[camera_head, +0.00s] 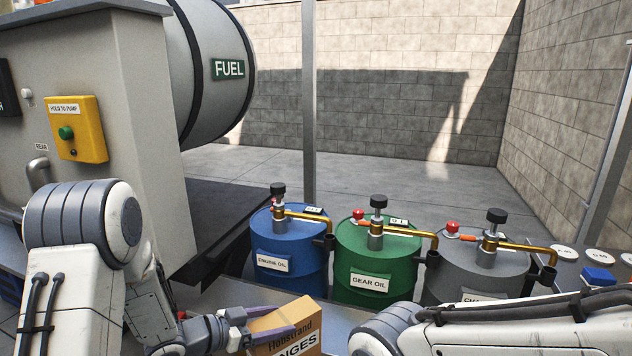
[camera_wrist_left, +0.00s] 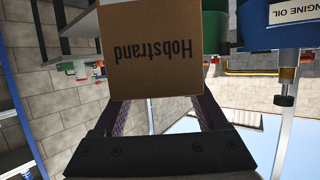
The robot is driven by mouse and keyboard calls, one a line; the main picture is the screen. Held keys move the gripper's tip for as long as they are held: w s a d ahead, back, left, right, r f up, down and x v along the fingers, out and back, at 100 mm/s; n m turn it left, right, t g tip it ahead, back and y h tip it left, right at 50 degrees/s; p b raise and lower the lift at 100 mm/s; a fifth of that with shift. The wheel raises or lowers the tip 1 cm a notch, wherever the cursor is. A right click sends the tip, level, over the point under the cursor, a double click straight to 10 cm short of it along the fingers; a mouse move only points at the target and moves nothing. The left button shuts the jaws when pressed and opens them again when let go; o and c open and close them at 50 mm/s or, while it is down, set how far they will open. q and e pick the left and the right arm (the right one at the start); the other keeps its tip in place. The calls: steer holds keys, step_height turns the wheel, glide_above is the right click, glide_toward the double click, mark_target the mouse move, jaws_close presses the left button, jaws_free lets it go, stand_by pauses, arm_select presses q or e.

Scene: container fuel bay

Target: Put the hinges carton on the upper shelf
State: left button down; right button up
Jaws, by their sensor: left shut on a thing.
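The hinges carton (camera_head: 308,340) is a brown cardboard box with "Hobstrand" and the end of "HINGES" in dark print, at the bottom middle of the head view. My left gripper (camera_head: 281,321) is shut on it, one finger along each side. In the left wrist view the carton (camera_wrist_left: 150,72) fills the upper middle, its "Hobstrand" print upside down, between my left fingers (camera_wrist_left: 158,112). The carton's lower part is cut off in the head view. My right arm crosses the bottom right; its gripper is out of view. I cannot make out the upper shelf for certain.
Blue engine oil (camera_head: 290,268), green gear oil (camera_head: 372,262) and grey (camera_head: 470,275) drums with brass taps stand beyond the carton. A grey fuel cabinet (camera_head: 120,130) with a yellow pump box (camera_head: 77,130) stands left. Floor behind the drums is clear.

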arm_select(q)
steer(key=s+a+f, duration=0.1)
steer(key=a, duration=0.1)
steer(key=s+a+f, duration=0.2)
steer(key=a, duration=0.1)
steer(key=s+a+f, duration=0.1)
steer(key=s+a, duration=0.1)
steer(key=shift+a+f, duration=0.35)
steer(key=shift+s+a+r+p, duration=0.4)
steer(key=shift+a+r+p, duration=0.25)
steer(key=shift+p, duration=0.25)
steer(key=w+d+r+n+t+y+p, duration=0.1)
steer(key=w+r+n+t+y+p, duration=0.1)
steer(key=w+r+p, duration=0.35)
steer(key=w+r+n+t+y+p, duration=0.2)
steer(key=r+n+p, duration=0.1)
steer(key=r+p, duration=0.5)
step_height(320, 180, up, 16)
steer(key=r+n+t+y+p, duration=0.1)
steer(key=n+t+y+p, duration=0.1)
steer(key=n+y+p, duration=0.7)
glide_above(249, 348)
steer(key=w+a+p, duration=0.2)
steer(key=w+a, duration=0.2)
steer(key=w, duration=0.2)
steer(key=shift+f+m+h, duration=0.25)
steer(key=shift+m+h, duration=0.65)
steer(key=shift+m, duration=0.8)
